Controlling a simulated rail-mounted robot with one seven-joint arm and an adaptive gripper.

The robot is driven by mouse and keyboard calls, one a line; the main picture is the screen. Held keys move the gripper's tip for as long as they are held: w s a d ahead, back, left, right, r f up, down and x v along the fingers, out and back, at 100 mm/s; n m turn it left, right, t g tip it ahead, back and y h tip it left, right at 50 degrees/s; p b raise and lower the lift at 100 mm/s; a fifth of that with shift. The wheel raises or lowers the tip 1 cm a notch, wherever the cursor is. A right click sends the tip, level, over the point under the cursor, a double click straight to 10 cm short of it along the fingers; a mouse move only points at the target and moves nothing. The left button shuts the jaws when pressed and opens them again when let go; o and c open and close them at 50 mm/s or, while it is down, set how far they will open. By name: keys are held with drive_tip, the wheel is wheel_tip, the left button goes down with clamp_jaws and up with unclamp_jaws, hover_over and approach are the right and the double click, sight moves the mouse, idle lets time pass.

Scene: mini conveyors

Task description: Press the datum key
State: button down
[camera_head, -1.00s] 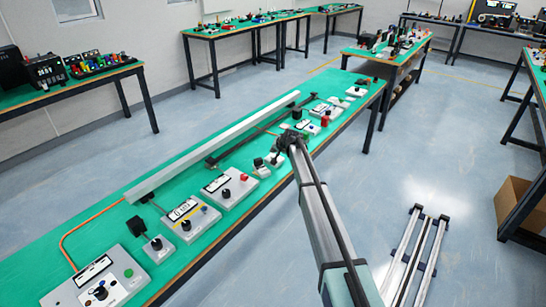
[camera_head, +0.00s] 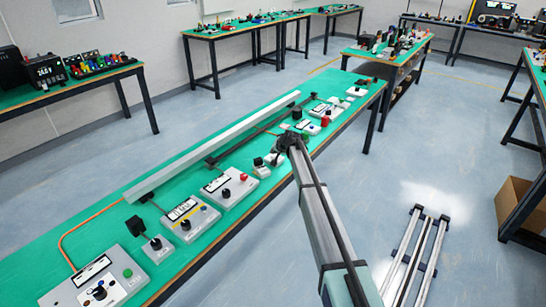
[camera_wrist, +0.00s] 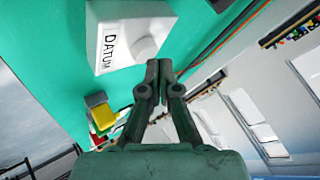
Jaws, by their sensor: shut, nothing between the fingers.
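A white box (camera_wrist: 140,20) lettered DATUM fills the upper left of the wrist view. Its pale round datum key (camera_wrist: 144,49) is on the lettered face. My gripper (camera_wrist: 157,66) is shut and empty, with its fingertips just beside the key's edge in the picture. I cannot tell whether they touch it. In the head view my gripper (camera_head: 283,143) is above the middle of the long green bench, and the arm hides part of what is there. A small pale box (camera_head: 273,159) shows just beside it.
The green bench (camera_head: 105,230) carries several control boxes in a row, including one with a display (camera_head: 183,209) and one with a red button (camera_head: 325,122). A long pale rail (camera_head: 215,145) runs behind them. Red and yellow parts (camera_wrist: 102,116) show near the gripper in the wrist view.

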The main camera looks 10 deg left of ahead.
sight(274, 156)
drive_tip(key=shift+f+b, duration=0.3)
drive_tip(key=shift+f, duration=0.2)
idle(0.3)
drive_tip(key=shift+r, duration=0.9)
drive_tip(key=shift+r+p, duration=0.75)
drive_tip(key=shift+r, duration=1.75)
